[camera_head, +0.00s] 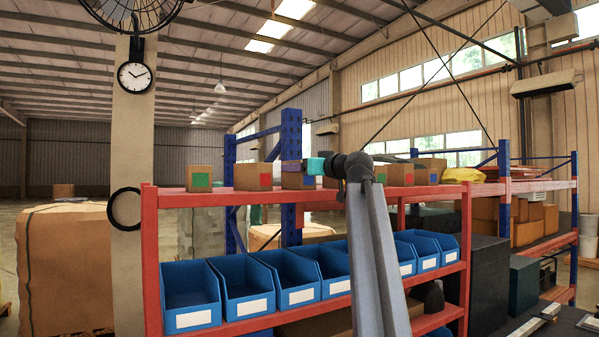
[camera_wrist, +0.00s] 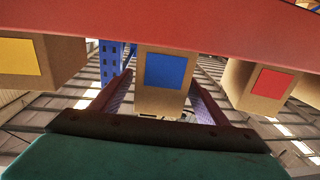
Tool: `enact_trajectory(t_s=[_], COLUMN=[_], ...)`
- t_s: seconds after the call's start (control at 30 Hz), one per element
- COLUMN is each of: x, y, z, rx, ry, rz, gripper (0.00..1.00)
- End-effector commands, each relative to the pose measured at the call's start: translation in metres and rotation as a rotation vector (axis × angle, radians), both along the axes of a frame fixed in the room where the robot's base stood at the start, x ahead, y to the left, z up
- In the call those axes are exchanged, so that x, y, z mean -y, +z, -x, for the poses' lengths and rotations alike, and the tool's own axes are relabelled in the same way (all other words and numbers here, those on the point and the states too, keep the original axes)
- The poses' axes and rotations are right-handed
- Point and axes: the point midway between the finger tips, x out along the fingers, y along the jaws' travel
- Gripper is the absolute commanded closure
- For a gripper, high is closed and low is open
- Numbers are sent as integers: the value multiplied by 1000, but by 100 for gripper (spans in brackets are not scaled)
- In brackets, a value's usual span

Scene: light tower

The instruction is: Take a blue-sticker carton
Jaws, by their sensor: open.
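A carton with a blue sticker (camera_head: 308,182) stands on the red shelf, partly covered by my arm. It also shows in the wrist view, which looks upside down, where its blue sticker (camera_wrist: 165,71) is near the middle. My gripper (camera_head: 289,166) has a teal body and purple fingers and is at the height of this carton's top. In the wrist view my open gripper (camera_wrist: 160,84) has one finger to each side of the carton. I cannot tell whether the fingers touch it.
A green-sticker carton (camera_head: 199,179) stands further left on the red shelf (camera_head: 222,199). Blue bins (camera_head: 246,290) fill the level below. A blue upright (camera_head: 291,130) rises behind.

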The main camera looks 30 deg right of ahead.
Motion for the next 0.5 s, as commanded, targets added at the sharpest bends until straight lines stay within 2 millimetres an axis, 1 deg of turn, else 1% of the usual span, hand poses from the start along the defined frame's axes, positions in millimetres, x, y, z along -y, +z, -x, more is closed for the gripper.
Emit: enact_trajectory(t_s=[0.03,0.2,0.5], x=[0,-1,-1], y=[2,1,0], z=[-7,-16,-17], rx=[-1,1,1], ry=[1,1,1], rz=[-1,-1,0], gripper=[31,31,31])
